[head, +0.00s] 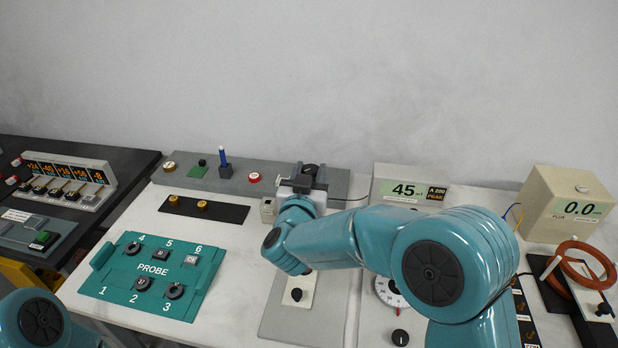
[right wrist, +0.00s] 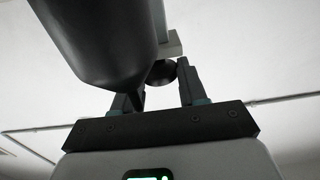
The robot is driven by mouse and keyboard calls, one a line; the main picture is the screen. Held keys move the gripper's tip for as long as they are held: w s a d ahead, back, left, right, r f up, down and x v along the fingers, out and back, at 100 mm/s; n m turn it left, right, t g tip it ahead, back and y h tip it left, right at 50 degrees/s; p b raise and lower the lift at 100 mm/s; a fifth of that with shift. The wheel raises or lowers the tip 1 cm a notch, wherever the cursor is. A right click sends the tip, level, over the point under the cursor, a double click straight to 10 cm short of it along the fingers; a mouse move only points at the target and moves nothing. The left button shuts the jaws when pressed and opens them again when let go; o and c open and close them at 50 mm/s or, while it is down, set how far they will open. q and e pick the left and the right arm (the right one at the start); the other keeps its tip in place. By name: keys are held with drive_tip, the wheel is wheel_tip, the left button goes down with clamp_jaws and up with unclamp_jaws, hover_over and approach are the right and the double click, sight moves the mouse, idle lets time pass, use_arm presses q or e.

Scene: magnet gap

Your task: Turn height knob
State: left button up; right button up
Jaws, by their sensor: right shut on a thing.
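My right gripper (head: 303,181) reaches to the back of the table, to the grey rail. It is shut on a small dark round knob (head: 311,169), which I take to be the height knob. In the right wrist view the knob (right wrist: 160,73) shows between the two fingers of the gripper (right wrist: 160,88). A large dark rounded body (right wrist: 95,40) hides part of the left finger and of the knob there. Any marks on the knob are too small to tell. My left gripper is out of view; only a joint of my left arm shows at bottom left.
A teal PROBE panel (head: 152,275) lies left of my right arm. A grey rail (head: 240,174) with small knobs and a blue post (head: 223,158) runs along the back. A display reading 45 (head: 410,190) and a beige 0.0 box (head: 568,205) stand to the right.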

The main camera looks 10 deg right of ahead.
drive_tip(key=n+y+b, duration=0.1)
drive_tip(key=y+b, duration=0.1)
drive_tip(key=n+t+y+b, duration=0.1)
drive_tip(key=n+y+b, duration=0.1)
drive_tip(key=y, duration=0.1)
drive_tip(key=d+n+y+b, duration=0.1)
drive_tip(key=y+b, duration=0.1)
drive_tip(key=b, duration=0.1)
drive_tip(key=shift+s+f+n, duration=0.1)
drive_tip(key=shift+f+n, duration=0.2)
drive_tip(key=shift+n, duration=0.1)
drive_tip(key=shift+r+n+y+b, duration=0.25)
drive_tip(key=shift+n+y+b, duration=0.25)
drive_tip(key=shift+y+b, duration=0.45)
drive_tip(key=shift+a, duration=0.1)
drive_tip(key=o, duration=1)
drive_tip(key=shift+s, duration=0.1)
drive_tip(key=shift+s, duration=0.4)
drive_tip(key=s, duration=0.5)
drive_tip(key=s+d+b, duration=0.1)
drive_tip(key=s, duration=0.4)
drive_tip(key=s+d, duration=0.1)
drive_tip(key=s, duration=0.4)
drive_tip(key=shift+s+b, duration=0.15)
drive_tip(key=shift+b, duration=0.15)
